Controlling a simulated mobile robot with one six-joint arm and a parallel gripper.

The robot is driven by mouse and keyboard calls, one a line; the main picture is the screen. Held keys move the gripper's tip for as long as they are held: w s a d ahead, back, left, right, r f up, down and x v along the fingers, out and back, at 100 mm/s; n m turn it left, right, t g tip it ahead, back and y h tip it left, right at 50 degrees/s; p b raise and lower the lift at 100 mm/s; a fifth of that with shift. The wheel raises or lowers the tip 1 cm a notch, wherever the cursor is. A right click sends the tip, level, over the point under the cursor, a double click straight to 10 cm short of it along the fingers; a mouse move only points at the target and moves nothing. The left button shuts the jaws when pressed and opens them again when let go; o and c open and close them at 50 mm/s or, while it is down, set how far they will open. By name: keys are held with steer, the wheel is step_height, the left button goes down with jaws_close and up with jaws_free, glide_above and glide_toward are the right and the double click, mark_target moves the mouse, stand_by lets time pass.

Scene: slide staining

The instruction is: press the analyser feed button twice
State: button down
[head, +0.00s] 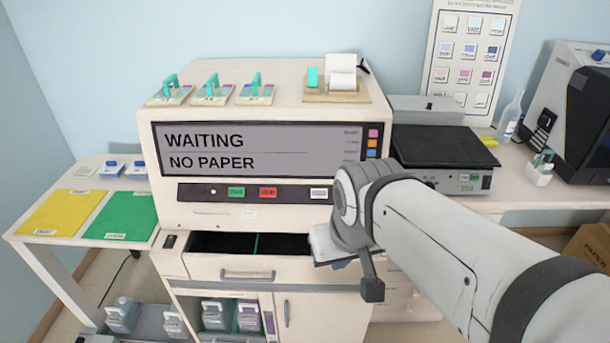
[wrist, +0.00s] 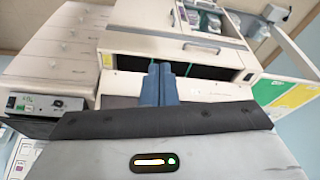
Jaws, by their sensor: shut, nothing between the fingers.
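The analyser (head: 220,100) is a cream cabinet with a grey display (head: 250,150) reading "WAITING" and "NO PAPER". Its dark panel below carries a green button (head: 236,192), a red button (head: 268,192) and a whitish button (head: 319,193) at the right. The button labels are too small to read surely, so I cannot tell which is feed. My gripper (wrist: 160,68) is shut and empty, its blue fingers together in the wrist view, pointing toward the open drawer area. In the head view it is mostly hidden by my wrist, below and right of the whitish button.
An open dark drawer (head: 222,243) sits below the panel. A paper roll (head: 342,80) in a holder and several teal-handled racks stand on top. A black-topped device (head: 445,147) is at right. Yellow (head: 62,212) and green (head: 121,215) mats lie on the left table.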

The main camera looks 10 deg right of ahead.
mark_target(323, 195)
steer(key=w+d+f+m+t+y+b, duration=0.1)
steer(key=w+d+f+m+t+b, duration=0.1)
steer(key=w+m, duration=0.4)
steer(key=w+d+f+m+t+y+b, duration=0.1)
steer(key=w+f+m+t, duration=0.4)
steer(key=w, duration=0.8)
steer(key=w+d+f+m+t+y+b, duration=0.2)
steer(key=w+m+t, duration=0.4)
steer(key=w, duration=0.4)
step_height(323, 195, down, 2)
steer(key=d+m+b, duration=0.1)
steer(key=b, duration=0.1)
steer(key=shift+w+d+f+m+b, duration=0.15)
steer(key=shift+w+m+b, duration=0.05)
steer(key=shift+m+b, duration=0.1)
steer(key=shift+w+d+f+b, duration=0.25)
steer(key=shift+w+f+b, duration=0.5)
steer(key=shift+w+f, duration=0.25)
steer(key=shift+w+d+f+b, duration=0.3)
steer(key=shift+w+f+b, duration=0.45)
steer(key=shift+w+f, duration=0.3)
steer(key=shift+w+d+f+b, duration=0.25)
steer(key=shift+w+f+b, duration=0.5)
steer(key=shift+w+f, duration=0.25)
